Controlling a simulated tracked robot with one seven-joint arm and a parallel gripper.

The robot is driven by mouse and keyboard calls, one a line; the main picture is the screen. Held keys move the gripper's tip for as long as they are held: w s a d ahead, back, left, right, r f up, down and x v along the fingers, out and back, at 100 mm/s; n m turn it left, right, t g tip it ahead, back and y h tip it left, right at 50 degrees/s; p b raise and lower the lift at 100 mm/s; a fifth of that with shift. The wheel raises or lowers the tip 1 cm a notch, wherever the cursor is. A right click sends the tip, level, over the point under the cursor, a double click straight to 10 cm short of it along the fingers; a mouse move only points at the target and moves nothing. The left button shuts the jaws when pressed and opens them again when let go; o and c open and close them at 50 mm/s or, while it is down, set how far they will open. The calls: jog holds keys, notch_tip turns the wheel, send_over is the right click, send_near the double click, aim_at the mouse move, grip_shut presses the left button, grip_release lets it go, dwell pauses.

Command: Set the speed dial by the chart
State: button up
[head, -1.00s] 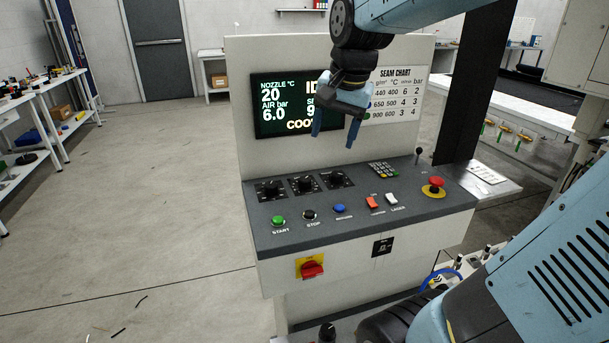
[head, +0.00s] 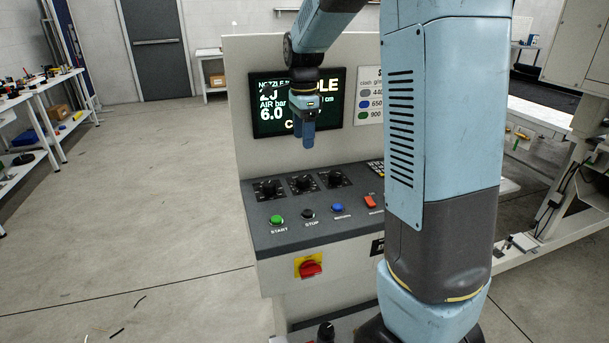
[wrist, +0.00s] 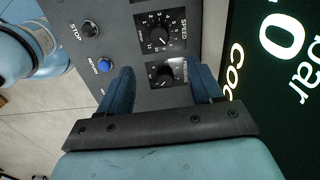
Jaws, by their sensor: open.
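The speed dial, a black knob on a numbered black plate, is the middle of three dials on the sloped panel (head: 302,183). In the wrist view the speed dial (wrist: 160,30) lies beyond my fingertips; I cannot read its setting surely. The pressure dial (wrist: 167,73) shows between my fingers there. My gripper (head: 307,144) is open and empty, pointing down above the panel in front of the screen; it also shows in the wrist view (wrist: 163,70). The seam chart (head: 372,92) shows only its left strip, with 440, 650 and 900 beside coloured spots; my arm hides the rest.
The screen (head: 265,127) is partly covered by my gripper and shows air 6.0 bar. Below the dials are a green start button (head: 277,220), black stop button (head: 308,215), blue button (head: 338,209) and red switch (head: 370,201).

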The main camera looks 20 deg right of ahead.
aim_at(304, 177)
notch_tip(304, 177, down, 13)
jog(key=shift+r, duration=0.1)
dwell(0.4)
jog(key=shift+c, duration=0.4)
jog(key=c, duration=0.9)
jog(key=shift+d, duration=0.25)
jog(key=shift+c, duration=0.4)
jog(key=shift+a, duration=0.15)
